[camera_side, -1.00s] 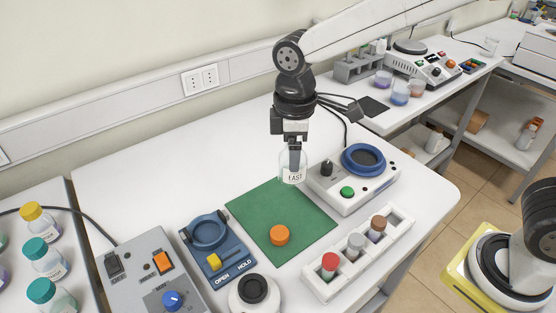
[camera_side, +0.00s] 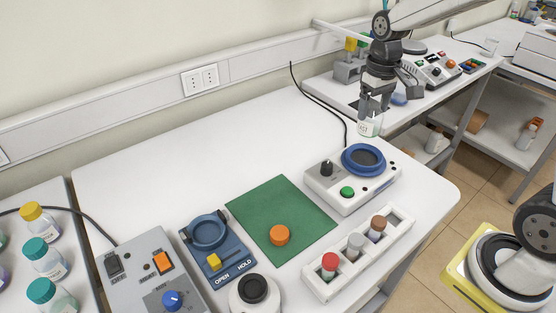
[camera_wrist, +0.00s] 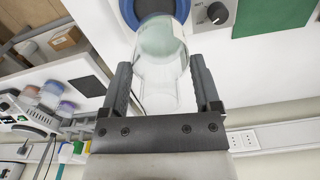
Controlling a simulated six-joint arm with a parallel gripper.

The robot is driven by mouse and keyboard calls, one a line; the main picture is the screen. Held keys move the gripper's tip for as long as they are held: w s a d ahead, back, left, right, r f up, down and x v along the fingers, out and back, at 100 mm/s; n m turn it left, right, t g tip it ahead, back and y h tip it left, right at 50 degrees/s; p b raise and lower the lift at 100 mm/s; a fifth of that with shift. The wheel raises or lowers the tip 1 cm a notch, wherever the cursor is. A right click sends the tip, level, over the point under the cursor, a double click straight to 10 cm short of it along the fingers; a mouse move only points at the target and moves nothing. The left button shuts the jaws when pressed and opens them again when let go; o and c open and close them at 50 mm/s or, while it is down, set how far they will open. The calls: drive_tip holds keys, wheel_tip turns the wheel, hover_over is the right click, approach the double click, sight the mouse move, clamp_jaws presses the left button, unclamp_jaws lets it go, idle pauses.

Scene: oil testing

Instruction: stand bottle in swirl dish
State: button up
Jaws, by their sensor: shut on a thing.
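The bottle is upright in the air, behind the swirl machine. In the wrist view the bottle (camera_wrist: 160,75) sits between the two fingers, and pale liquid shows in it. The swirl dish (camera_side: 363,158) is a blue round dish on top of a white machine with a black knob and a green button. The dish is empty, and the bottle is apart from it. In the wrist view the dish's blue rim (camera_wrist: 128,12) shows partly behind the bottle.
A green mat (camera_side: 280,215) holds an orange cap (camera_side: 279,235). A white rack (camera_side: 358,255) with capped vials stands right of it. A blue open/hold clamp (camera_side: 213,245) is on the left. The white table behind the mat is clear.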

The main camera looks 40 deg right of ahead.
sight(379, 97)
drive_tip(key=shift+s+d, duration=0.1)
drive_tip(key=shift+d, duration=0.3)
drive_tip(key=shift+f, duration=4)
drive_tip(key=shift+f, duration=0.1)
drive_tip(key=o, duration=1.2)
wheel_tip(379, 97, up, 12)
drive_tip(key=shift+r, duration=0.1)
